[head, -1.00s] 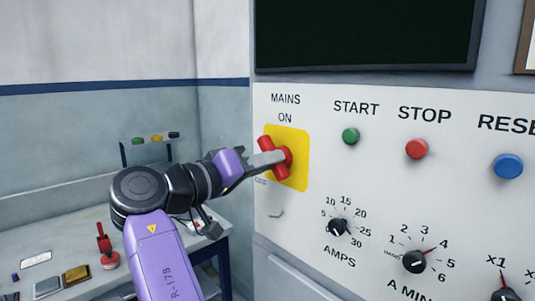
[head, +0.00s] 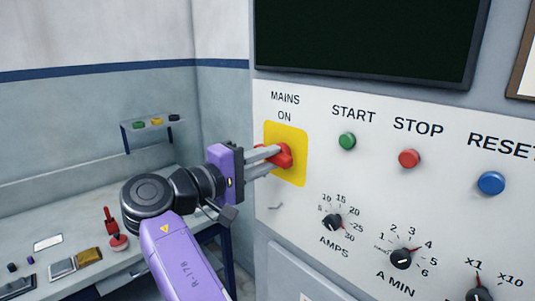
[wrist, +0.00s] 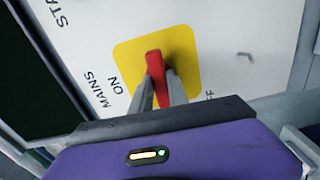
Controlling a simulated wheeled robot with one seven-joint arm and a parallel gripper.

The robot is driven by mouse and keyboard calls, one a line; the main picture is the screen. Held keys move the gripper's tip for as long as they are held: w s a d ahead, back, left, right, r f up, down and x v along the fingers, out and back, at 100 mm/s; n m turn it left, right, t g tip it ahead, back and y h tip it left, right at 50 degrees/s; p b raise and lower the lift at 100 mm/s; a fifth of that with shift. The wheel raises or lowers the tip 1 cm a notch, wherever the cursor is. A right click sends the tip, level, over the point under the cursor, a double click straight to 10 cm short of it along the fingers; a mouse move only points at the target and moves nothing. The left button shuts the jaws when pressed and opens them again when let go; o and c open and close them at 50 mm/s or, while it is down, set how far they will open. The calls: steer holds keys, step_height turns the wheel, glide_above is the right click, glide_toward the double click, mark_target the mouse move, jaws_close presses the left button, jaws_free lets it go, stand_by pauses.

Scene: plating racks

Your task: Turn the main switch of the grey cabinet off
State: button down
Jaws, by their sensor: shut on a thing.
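The grey cabinet's (head: 372,275) main switch is a red handle (head: 285,156) on a yellow plate (head: 296,136), under the words MAINS and ON. My gripper (head: 274,160) is shut on the handle, its fingers one above the other in the head view. In the wrist view the handle (wrist: 156,68) stands between the two fingers (wrist: 160,92), in front of the yellow plate (wrist: 185,45). The OFF mark is mostly hidden by my gripper.
Green START (head: 347,141), red STOP (head: 409,159) and blue RESET (head: 491,183) buttons lie right of the switch. Black AMPS (head: 333,222) and A MIN (head: 401,258) knobs sit below. A dark screen (head: 365,40) is above. A bench (head: 110,255) with small items stands left.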

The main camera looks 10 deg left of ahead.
steer(key=shift+n, duration=0.4)
steer(key=c, duration=1.3)
jaws_free()
steer(key=b+v, duration=0.2)
steer(key=v, duration=0.5)
steer(key=shift+s+a+b, duration=0.3)
steer(key=shift+b, duration=0.05)
